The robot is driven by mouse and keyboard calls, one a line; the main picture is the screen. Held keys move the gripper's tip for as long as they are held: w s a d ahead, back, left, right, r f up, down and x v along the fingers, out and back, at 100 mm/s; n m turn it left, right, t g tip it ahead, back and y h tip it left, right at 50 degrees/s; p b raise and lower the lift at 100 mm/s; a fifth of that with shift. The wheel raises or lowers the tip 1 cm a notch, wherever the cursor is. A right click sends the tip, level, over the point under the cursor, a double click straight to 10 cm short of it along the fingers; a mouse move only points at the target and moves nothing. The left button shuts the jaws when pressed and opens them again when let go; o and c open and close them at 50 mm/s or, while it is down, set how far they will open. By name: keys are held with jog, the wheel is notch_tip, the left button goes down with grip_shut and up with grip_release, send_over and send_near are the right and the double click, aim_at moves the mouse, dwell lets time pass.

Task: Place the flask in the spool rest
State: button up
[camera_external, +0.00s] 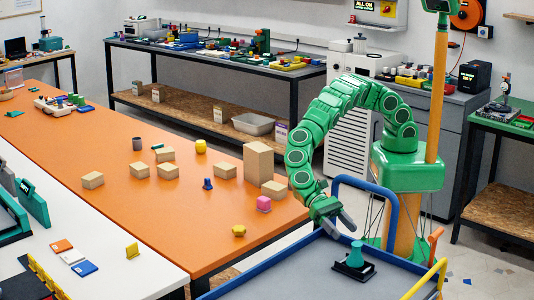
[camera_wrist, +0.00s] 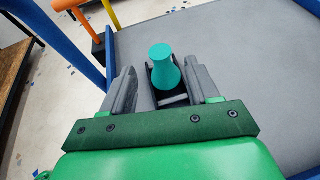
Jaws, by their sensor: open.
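A teal flask (camera_external: 356,254) stands upright on the grey top of the blue-edged cart. Its base is at a small black holder (camera_external: 340,268), which looks like the spool rest; I cannot tell how deep the flask sits in it. In the wrist view the flask (camera_wrist: 163,68) shows between my fingers, with the black holder (camera_wrist: 172,99) around its lower part. My gripper (camera_external: 343,220) is open and empty, above and to the left of the flask in the external view. In the wrist view my gripper (camera_wrist: 160,68) has one finger on each side of the flask, with gaps visible.
The cart (camera_external: 290,274) has a blue rim and a raised blue handle (camera_external: 372,184). The cart top around the holder is mostly clear.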

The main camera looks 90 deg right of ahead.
jog(key=shift+v, duration=1.5)
